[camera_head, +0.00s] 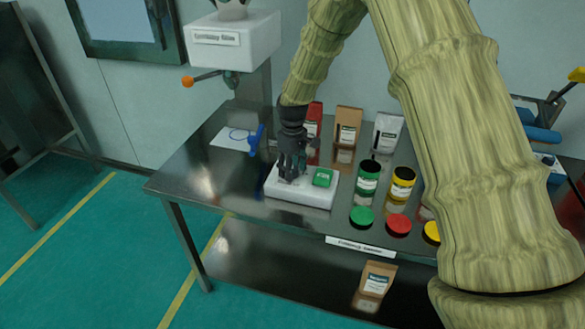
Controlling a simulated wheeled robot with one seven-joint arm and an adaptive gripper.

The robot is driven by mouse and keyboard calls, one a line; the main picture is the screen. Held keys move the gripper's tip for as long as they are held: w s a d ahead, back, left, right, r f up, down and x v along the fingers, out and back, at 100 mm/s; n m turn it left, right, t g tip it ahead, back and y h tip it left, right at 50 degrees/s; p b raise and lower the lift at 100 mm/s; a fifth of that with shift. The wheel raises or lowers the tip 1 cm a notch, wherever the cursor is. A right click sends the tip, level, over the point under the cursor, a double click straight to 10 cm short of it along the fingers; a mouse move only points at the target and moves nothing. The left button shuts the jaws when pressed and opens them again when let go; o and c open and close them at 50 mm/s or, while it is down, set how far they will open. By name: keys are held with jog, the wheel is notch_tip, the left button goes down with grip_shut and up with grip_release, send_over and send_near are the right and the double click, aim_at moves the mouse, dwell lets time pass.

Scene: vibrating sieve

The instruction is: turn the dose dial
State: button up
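My gripper (288,174) points down over the left part of a low white box (300,191) on the steel table. Its dark fingers are at or just above the top of the box. They are small and dark here, so I cannot tell whether they are open or shut. I cannot make out a dial; one may be hidden behind the fingers. A green block (322,177) sits on the right part of the box, uncovered.
Green (368,178) and yellow-banded (402,184) jars stand right of the box, with loose coloured lids in front. Pouches (347,132) stand behind. A white machine (233,40) with an orange-knobbed lever (188,82) is at back left. My arm hides much of the right side.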

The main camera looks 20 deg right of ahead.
aim_at(293, 168)
dwell(0.3)
notch_tip(293, 168, up, 12)
dwell(0.6)
